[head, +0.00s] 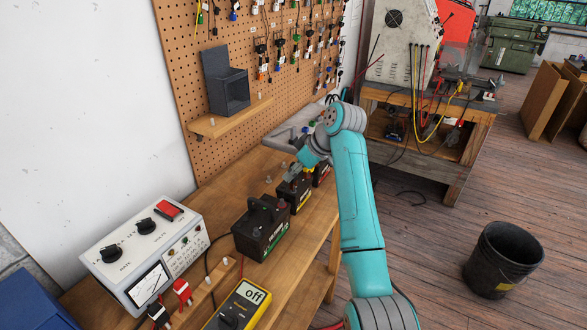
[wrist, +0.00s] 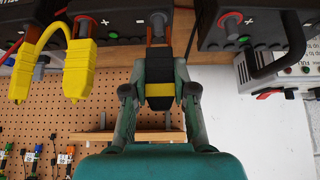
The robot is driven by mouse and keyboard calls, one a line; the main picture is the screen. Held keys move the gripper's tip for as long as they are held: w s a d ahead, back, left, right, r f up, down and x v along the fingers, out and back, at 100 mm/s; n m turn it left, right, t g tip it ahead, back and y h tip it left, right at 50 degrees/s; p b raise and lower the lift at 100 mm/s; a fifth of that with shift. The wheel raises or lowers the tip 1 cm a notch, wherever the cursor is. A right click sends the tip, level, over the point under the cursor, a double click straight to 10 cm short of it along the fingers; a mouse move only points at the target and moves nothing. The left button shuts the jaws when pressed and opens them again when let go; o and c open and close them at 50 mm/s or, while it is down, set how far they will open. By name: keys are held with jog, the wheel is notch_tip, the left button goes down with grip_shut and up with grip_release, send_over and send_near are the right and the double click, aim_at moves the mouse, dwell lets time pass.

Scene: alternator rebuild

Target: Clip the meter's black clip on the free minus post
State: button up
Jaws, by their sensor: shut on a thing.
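My gripper (wrist: 158,92) is shut on a black clip (wrist: 159,70) with a yellow band, seen in the wrist view. The clip's copper-coloured jaws point up at the edge of a dark battery (wrist: 115,14). A post with a red ring (wrist: 85,24) stands to the left, beside a plus mark. The yellow meter (head: 238,308) lies at the front and reads "off".
A yellow jumper (wrist: 47,40) is left of the clip. Another battery (wrist: 265,25), with a black handle, is to the right. In the head view, a green-labelled battery (head: 262,232) and a white tester (head: 145,255) stand on the bench. A pegboard (head: 200,150) rises behind.

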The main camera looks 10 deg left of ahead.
jog(key=shift+f, duration=0.35)
jog(key=o, duration=0.9)
jog(key=shift+r, duration=4.25)
